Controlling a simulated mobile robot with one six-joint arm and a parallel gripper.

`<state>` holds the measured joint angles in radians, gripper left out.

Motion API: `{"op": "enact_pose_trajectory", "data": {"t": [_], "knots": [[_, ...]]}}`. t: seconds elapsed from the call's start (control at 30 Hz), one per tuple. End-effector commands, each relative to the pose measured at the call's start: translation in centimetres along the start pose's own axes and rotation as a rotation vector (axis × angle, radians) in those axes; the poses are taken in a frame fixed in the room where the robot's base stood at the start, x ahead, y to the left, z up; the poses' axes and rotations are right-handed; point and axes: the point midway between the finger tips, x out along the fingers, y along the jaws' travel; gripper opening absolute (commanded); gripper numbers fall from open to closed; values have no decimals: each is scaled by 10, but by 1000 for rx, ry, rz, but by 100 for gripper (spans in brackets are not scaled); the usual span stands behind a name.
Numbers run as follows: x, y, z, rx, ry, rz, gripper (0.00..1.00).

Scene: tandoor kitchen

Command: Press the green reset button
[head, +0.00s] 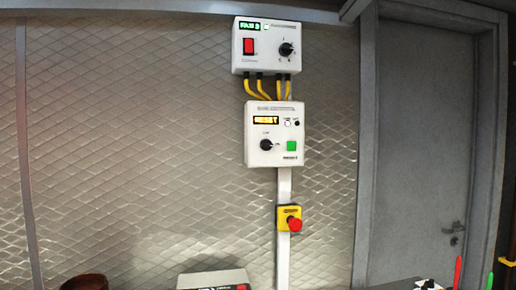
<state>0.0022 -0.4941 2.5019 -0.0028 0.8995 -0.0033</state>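The box has a black knob (266,145) left of the button. Its lit yellow display (265,120) seems to read "RESET". My gripper is not in view, so I cannot see where it is or how it stands.
Above is another white box (262,62) with a red switch and a dial, joined by yellow cables (266,89). A red stop button (294,223) on yellow is below. A grey door (421,150) stands right. Items line the bottom edge.

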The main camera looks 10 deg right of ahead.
Motion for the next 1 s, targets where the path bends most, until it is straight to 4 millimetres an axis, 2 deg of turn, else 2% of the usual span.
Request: {"op": "enact_pose_trajectory", "data": {"t": [0.03, 0.23, 1.0], "knots": [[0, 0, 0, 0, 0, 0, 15], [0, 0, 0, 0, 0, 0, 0], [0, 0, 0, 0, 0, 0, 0]]}}
